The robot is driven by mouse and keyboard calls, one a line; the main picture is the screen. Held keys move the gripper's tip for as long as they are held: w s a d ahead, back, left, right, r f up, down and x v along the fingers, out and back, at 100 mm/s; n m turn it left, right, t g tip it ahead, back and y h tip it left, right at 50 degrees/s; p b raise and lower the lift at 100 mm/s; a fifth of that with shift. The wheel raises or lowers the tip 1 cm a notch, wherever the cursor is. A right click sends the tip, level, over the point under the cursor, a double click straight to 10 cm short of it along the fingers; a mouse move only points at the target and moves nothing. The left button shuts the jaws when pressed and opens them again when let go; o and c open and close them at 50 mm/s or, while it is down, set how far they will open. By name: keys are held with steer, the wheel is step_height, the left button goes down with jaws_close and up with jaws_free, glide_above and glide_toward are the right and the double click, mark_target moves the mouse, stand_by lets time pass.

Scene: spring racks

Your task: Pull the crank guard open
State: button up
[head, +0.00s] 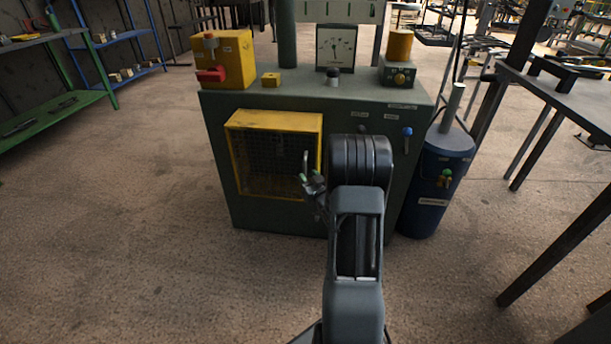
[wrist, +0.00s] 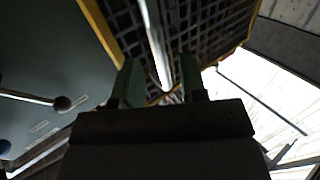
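The crank guard is a yellow frame (head: 275,121) with dark wire mesh on the front of a green machine cabinet. It looks closed in the head view. Its mesh also shows in the wrist view (wrist: 215,25). A pale metal bar handle (head: 305,160) stands upright near the guard's right side. My gripper (head: 313,182) is at the lower end of this handle. In the wrist view, my green fingers (wrist: 160,82) are apart, with the handle bar (wrist: 155,40) between them and a gap at each side. My arm hides part of the cabinet front right of the guard.
The cabinet top (head: 300,95) carries a yellow box with a red switch (head: 228,62), a gauge (head: 336,47) and a small control box (head: 399,75). A blue-knobbed lever (head: 407,132) is right of my arm. A blue drum (head: 440,175) stands beside the cabinet. Floor at left is clear.

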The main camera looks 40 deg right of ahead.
mark_target(305, 172)
steer(key=shift+w+d, duration=0.15)
steer(key=shift+w, duration=0.7)
steer(key=shift+w+d, duration=0.1)
steer(key=shift+w, duration=0.7)
jaws_close()
